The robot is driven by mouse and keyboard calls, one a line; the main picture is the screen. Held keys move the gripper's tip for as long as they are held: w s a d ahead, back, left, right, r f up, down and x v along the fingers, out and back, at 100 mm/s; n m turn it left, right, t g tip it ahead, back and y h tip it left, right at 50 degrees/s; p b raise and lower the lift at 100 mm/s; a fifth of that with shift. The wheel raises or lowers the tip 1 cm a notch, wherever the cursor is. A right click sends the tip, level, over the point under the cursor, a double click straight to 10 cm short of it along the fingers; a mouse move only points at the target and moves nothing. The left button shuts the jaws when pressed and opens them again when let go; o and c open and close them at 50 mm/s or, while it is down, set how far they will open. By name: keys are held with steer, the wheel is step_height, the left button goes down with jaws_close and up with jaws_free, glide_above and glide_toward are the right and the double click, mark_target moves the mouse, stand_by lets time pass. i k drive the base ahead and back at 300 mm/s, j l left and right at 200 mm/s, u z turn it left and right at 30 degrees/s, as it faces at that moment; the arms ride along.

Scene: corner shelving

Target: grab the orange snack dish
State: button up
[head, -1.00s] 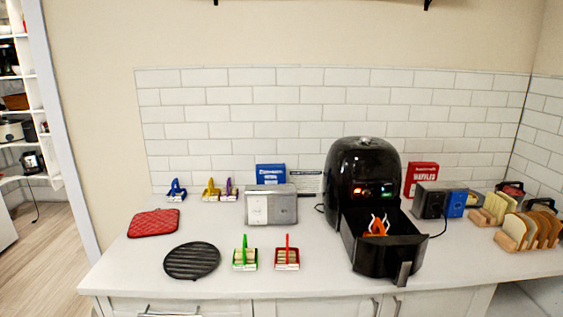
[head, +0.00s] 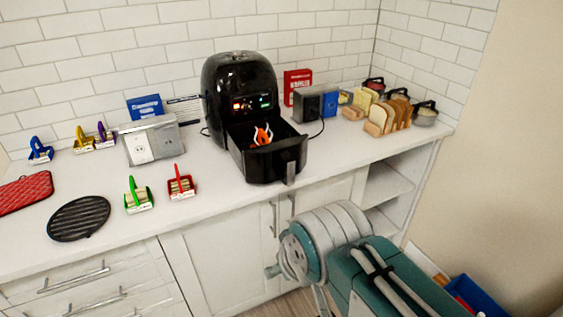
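An orange item (head: 262,136), which looks like the orange snack dish, sits inside the pulled-out drawer (head: 275,158) of the black air fryer (head: 240,85). Only its upper part shows, with pale upright pieces at it. The drawer's front wall hides its lower part. My arm shows at the bottom right of the head view, in front of the counter and well away from the drawer. My gripper's fingers are not visible.
Green (head: 138,195) and red (head: 181,183) handled dishes stand on the counter (head: 100,160) left of the air fryer. A black round grill plate (head: 79,218) lies at the front left. A bread rack (head: 390,115) stands at right.

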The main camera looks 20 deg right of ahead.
mark_target(262, 133)
steer(key=i+l, duration=0.95)
steer(key=i+j+u, duration=0.05)
steer(key=i, duration=0.1)
